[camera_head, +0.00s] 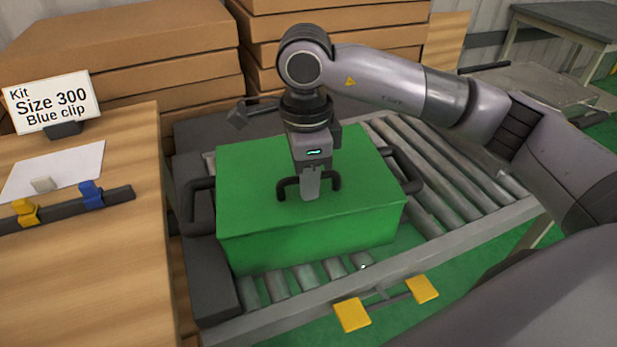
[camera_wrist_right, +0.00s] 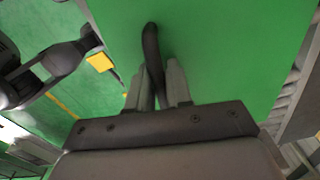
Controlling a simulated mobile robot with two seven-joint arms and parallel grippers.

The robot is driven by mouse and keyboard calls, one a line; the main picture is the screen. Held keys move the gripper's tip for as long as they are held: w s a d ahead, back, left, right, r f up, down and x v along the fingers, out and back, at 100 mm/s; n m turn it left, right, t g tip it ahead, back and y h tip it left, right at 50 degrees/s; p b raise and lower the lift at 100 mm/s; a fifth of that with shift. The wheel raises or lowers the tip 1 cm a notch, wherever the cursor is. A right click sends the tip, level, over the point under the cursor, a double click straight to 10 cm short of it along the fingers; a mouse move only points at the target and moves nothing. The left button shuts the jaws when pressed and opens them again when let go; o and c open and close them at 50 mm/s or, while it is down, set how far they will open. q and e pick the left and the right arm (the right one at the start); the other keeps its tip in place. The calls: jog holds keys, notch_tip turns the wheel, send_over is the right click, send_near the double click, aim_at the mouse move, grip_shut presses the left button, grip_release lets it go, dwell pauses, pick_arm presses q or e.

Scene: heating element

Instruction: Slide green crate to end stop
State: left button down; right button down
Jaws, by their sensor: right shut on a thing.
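The green crate (camera_head: 300,215) sits on the roller conveyor, with black handles on its left and right sides and a black handle (camera_head: 288,188) on top. My right gripper (camera_head: 311,195) comes down from above and is shut on the top handle. In the right wrist view, the handle (camera_wrist_right: 151,45) runs between the two fingers (camera_wrist_right: 158,88). A dark grey end stop (camera_head: 212,278) stands at the conveyor's left end, close to the crate's left side. I cannot tell whether they touch. My left gripper is not in view.
Bare rollers (camera_head: 455,170) lie to the right of the crate. A wooden table (camera_head: 110,270) with a sign (camera_head: 52,102), a paper and blue and yellow clips stands at the left. Stacked cardboard boxes (camera_head: 120,60) stand behind. Yellow pedals (camera_head: 352,314) stick out at the front.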

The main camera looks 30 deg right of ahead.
jog(key=c, duration=1.3)
grip_release()
jog(key=shift+s+a+f, duration=0.15)
jog(key=shift+a+f, duration=0.1)
jog(key=shift+a, duration=0.25)
jog(key=shift+c, duration=0.2)
jog(key=o, duration=0.4)
jog(key=shift+a, duration=0.15)
jog(key=shift+r, duration=0.1)
jog(key=shift+w+r, duration=0.2)
notch_tip(320, 180, up, 7)
jog(key=shift+f, duration=0.2)
jog(key=shift+o, duration=0.4)
